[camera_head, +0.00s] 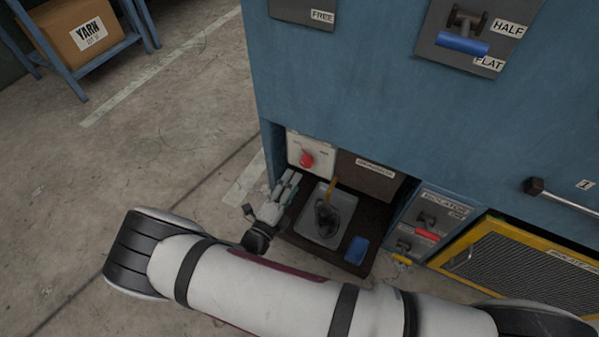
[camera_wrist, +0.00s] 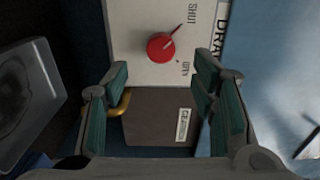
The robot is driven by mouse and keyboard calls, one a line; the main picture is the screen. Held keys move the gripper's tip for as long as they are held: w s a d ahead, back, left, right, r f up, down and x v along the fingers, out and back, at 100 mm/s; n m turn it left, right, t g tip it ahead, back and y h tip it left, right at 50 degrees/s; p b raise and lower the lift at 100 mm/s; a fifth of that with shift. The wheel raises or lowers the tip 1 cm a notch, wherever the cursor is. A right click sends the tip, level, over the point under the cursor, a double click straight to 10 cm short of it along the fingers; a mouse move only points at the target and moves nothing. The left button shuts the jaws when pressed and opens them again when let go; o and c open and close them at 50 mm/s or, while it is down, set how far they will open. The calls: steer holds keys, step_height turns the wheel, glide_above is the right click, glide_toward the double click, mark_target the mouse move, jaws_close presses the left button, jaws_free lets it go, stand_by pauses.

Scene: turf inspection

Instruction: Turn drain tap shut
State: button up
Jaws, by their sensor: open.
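The drain tap is a red round knob (camera_head: 306,159) on a white panel (camera_head: 296,146) in the low recess of the blue cabinet. In the wrist view the knob (camera_wrist: 161,46) has a raised bar slanting to the upper right, toward the printed word SHUT (camera_wrist: 192,14). The word OPEN (camera_wrist: 185,69) is printed lower right of the knob. My gripper (camera_head: 286,186) is at the left of the recess, below the knob in the head view. In the wrist view my gripper (camera_wrist: 161,68) is open and empty, fingers apart on either side of the knob, which appears beyond the tips.
A grey tray (camera_head: 343,199) with dark contents and a blue block (camera_head: 357,250) are in the recess. A brown labelled box (camera_head: 368,178) stands behind. An isolator panel (camera_head: 430,225) with a red handle and a yellow-framed grille (camera_head: 500,245) are to the right.

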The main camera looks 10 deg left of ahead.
steer(key=shift+v, duration=1.6)
